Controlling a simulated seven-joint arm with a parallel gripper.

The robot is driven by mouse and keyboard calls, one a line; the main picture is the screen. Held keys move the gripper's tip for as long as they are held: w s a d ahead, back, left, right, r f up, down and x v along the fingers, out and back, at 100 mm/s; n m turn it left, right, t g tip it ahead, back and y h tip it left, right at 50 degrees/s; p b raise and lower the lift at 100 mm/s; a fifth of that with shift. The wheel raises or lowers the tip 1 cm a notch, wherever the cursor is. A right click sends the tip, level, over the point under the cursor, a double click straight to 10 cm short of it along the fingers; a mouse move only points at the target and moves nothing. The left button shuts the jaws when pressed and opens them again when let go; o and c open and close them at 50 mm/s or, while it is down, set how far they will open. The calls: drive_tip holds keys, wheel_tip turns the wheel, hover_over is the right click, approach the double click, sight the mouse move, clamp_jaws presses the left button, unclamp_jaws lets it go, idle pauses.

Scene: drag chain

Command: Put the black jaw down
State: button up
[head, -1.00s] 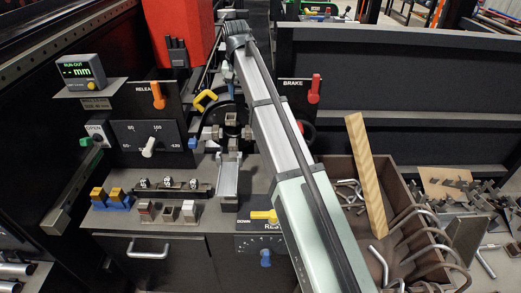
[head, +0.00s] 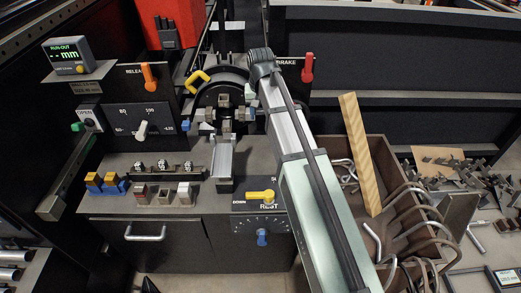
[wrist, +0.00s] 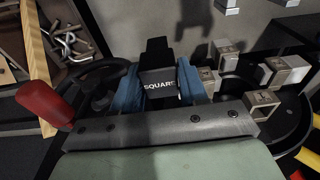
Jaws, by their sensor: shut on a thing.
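The black jaw (wrist: 158,78), marked SQUARE, sits between the two blue fingers of my gripper (wrist: 158,90) in the wrist view. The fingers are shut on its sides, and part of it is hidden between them. In the head view my arm's end is just right of the round chuck (head: 222,82); the held jaw cannot be made out there. In the wrist view grey metal jaw blocks (wrist: 262,103) stand on the chuck, to the right of my gripper and apart from the held jaw.
The red brake handle (head: 308,67) is close to my arm; it also shows left of my gripper in the wrist view (wrist: 45,103). A rail with small blocks (head: 163,172) lies at the left. A bin of bent rods with a wooden stick (head: 361,155) stands at the right.

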sight(260, 122)
wheel_tip(260, 122, down, 18)
drive_tip(key=shift+r, duration=0.1)
idle(0.6)
drive_tip(key=shift+f, duration=0.2)
drive_tip(key=o, duration=1.2)
drive_tip(key=shift+c, duration=0.2)
drive_tip(key=shift+r, duration=0.1)
drive_tip(key=r, duration=0.4)
drive_tip(key=s+r, duration=0.1)
drive_tip(key=r, duration=0.7)
drive_tip(key=shift+s, duration=0.2)
